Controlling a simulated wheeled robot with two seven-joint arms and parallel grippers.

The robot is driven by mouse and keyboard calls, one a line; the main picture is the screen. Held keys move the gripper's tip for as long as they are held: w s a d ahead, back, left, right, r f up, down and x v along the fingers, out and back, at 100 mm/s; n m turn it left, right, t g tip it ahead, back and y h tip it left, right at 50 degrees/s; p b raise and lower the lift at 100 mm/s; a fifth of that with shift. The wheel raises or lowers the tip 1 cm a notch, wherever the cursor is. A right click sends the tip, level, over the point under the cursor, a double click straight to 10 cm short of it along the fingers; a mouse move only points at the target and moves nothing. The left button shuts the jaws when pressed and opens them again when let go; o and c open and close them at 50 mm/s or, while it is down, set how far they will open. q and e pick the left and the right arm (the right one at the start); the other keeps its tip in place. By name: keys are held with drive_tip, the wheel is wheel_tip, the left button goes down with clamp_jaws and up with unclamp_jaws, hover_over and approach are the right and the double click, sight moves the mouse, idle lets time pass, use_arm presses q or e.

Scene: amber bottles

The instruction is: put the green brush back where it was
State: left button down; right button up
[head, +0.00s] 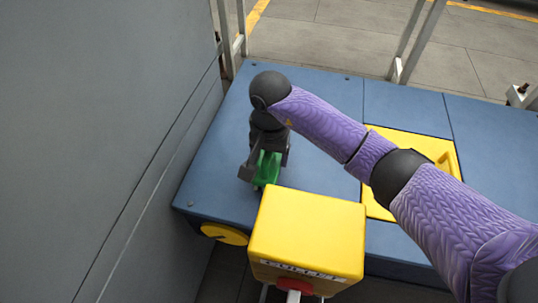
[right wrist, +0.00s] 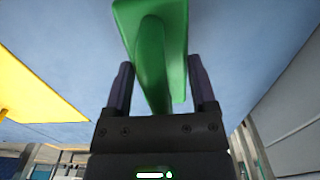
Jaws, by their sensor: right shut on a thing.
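The green brush (head: 267,168) is in my right gripper (head: 264,172), over the near left part of the blue table (head: 325,110). In the right wrist view, the green brush (right wrist: 150,45) reaches up from between the two dark fingers of my right gripper (right wrist: 162,90), which are shut on it. The blue surface lies behind the brush. I cannot tell whether the brush touches the table. My own wrist and gripper partly cover the brush in the head view. My left gripper is not in view.
A yellow tray (head: 447,150) sits on the table to the right, partly behind my right arm. A yellow box (head: 307,228) with a red part stands at the near edge, close to the brush. A grey wall (head: 100,120) rises on the left. The far left tabletop is clear.

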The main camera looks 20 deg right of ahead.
drive_tip(key=shift+f, duration=0.15)
drive_tip(key=o, duration=1.1)
drive_tip(key=shift+o, duration=0.7)
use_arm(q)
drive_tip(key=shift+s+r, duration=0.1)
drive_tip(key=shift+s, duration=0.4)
use_arm(e)
wheel_tip(320, 180, up, 12)
drive_tip(key=p, duration=0.6)
drive_tip(key=shift+f, duration=0.2)
drive_tip(key=shift+r+p, duration=0.3)
drive_tip(key=shift+r, duration=0.2)
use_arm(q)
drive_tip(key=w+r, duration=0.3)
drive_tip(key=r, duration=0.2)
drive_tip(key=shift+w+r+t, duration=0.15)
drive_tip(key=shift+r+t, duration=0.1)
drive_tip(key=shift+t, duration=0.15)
